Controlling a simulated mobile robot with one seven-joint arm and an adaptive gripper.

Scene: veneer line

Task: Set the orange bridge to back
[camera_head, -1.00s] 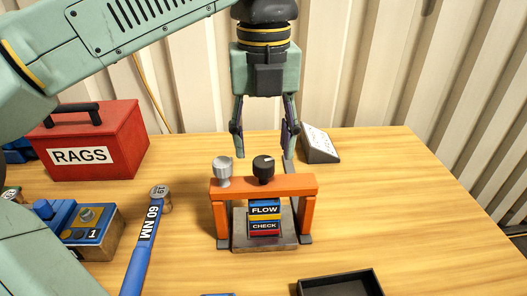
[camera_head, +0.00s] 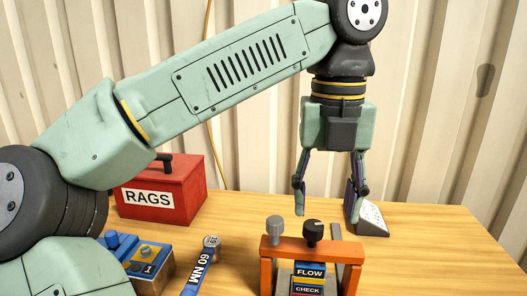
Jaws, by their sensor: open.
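The orange bridge (camera_head: 283,243) stands upright on the wooden table near the bottom middle of the head view. A block labelled FLOW CHECK (camera_head: 309,271) sits under the bar, between the legs. The lower part of the bridge is cut off by the picture's edge. My gripper (camera_head: 327,207) points down above and behind the bridge. Its two fingers are spread apart with nothing between them.
A red RAGS box (camera_head: 178,187) stands at the back left. A torque wrench (camera_head: 198,266) and a blue-topped block (camera_head: 138,260) lie left of the bridge. A sloped panel (camera_head: 371,220) sits behind my right finger. The table's right side (camera_head: 440,245) is clear.

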